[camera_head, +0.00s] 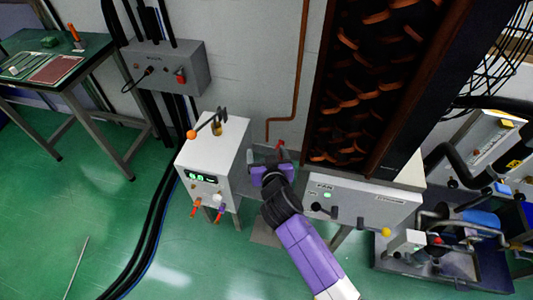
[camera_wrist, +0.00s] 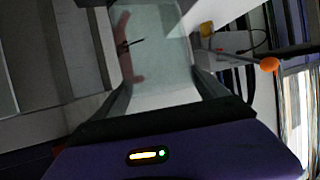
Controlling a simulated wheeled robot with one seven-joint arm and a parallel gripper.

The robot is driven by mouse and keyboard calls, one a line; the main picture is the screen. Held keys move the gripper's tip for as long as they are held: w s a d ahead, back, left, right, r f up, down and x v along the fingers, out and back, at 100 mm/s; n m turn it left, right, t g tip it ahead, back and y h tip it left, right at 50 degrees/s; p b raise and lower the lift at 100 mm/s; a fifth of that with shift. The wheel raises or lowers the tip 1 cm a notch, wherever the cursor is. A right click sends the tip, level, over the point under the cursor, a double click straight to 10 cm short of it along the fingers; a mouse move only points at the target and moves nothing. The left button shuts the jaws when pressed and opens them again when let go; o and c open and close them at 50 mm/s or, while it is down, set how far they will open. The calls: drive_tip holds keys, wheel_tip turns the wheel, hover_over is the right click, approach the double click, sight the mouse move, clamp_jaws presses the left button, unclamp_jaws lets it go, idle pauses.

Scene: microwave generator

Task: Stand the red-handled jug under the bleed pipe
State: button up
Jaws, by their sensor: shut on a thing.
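My gripper (camera_head: 267,165) is shut on the red-handled jug (camera_wrist: 160,60), a pale, see-through vessel between my fingers in the wrist view. A reddish shape, probably its handle, shows on its left side there. In the head view a small red part (camera_head: 280,145) shows just beyond my gripper, which hides most of the jug. A thin copper pipe (camera_head: 299,70), likely the bleed pipe, runs down the wall behind and bends left at the bottom. Its lower end is close behind the gripper. I cannot tell whether the jug is directly under it.
A white cabinet (camera_head: 215,160) with a green display and an orange-knobbed lever (camera_head: 192,134) stands close left. A grey fan box (camera_head: 360,200) stands close right, below a dark column (camera_head: 375,80). Black cables (camera_head: 155,225) cross the floor. Open green floor lies front left.

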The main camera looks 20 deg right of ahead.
drive_tip(key=shift+f, duration=0.1)
drive_tip(key=shift+f, duration=0.1)
drive_tip(key=o, duration=1.9)
drive_tip(key=shift+o, duration=0.2)
drive_tip(key=shift+r, duration=0.25)
drive_tip(key=v, duration=1.2)
drive_tip(key=shift+f, duration=0.15)
drive_tip(key=shift+s, duration=0.1)
